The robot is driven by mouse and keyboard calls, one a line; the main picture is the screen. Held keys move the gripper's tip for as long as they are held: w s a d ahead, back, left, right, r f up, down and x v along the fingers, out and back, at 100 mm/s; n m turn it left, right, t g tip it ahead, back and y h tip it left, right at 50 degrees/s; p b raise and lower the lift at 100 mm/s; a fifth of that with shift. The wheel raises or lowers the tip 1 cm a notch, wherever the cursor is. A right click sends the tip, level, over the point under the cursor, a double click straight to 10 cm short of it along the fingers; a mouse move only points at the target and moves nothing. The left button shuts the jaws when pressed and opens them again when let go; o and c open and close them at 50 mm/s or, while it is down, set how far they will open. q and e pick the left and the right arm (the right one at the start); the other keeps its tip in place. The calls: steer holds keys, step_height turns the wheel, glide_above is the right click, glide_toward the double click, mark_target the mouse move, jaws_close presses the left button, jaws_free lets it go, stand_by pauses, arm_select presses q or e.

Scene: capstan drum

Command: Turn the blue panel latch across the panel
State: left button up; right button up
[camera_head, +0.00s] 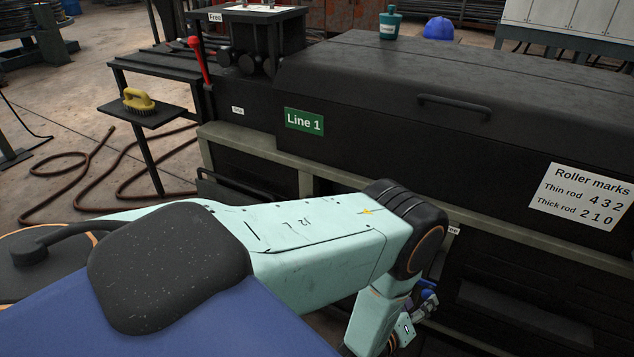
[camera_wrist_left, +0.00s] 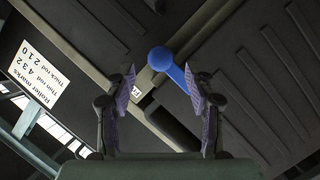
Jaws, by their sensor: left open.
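The blue panel latch (camera_wrist_left: 162,60) shows in the left wrist view, with a round hub on the beam and a short handle pointing down and right. My left gripper (camera_wrist_left: 161,76) is open, its two padded fingers on either side of the view. The latch shows between them, with its handle end close to the right finger; I cannot tell whether they touch. In the head view my left gripper (camera_head: 412,318) is low in front of the machine, mostly behind my arm. My right gripper is not in view.
The dark machine panel (camera_head: 520,310) and its pale beam (camera_head: 490,238) lie beside my left arm. A roller marks sign (camera_head: 582,197) is at right. A side shelf (camera_head: 142,116) holds a yellow brush (camera_head: 138,101). A hose (camera_head: 70,160) lies on the floor.

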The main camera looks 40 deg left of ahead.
arm_select(q)
steer(key=s+a+r+m+g+p, duration=0.2)
steer(key=s+g, duration=0.2)
steer(key=s, duration=0.4)
steer(key=s+a+r+m+g+p, duration=0.2)
steer(key=s+r+g+p, duration=0.1)
steer(key=s, duration=0.6)
steer(key=s+a+r+m+g+p, duration=0.2)
steer(key=s+g, duration=0.3)
steer(key=s, duration=0.3)
steer(key=shift+s+a+r+m+y+p, duration=0.15)
steer(key=shift+s+r+m+y+p, duration=0.2)
steer(key=shift+r+m+p, duration=0.2)
steer(key=shift+r, duration=0.1)
steer(key=s+r+g, duration=0.1)
steer(key=s, duration=0.1)
steer(key=s+r+m+p, duration=0.1)
steer(key=s+r, duration=0.1)
steer(key=s, duration=0.1)
steer(key=s+r+g+p, duration=0.1)
steer(key=s+r, duration=0.1)
steer(key=shift+s+r+g, duration=0.15)
steer(key=shift+g, duration=0.15)
steer(key=shift+c, duration=0.8)
steer(key=shift+s+m, duration=0.2)
steer(key=shift+m, duration=0.05)
steer(key=shift+c, duration=0.8)
steer(key=shift+w+d, duration=0.15)
steer(key=shift+d, duration=0.05)
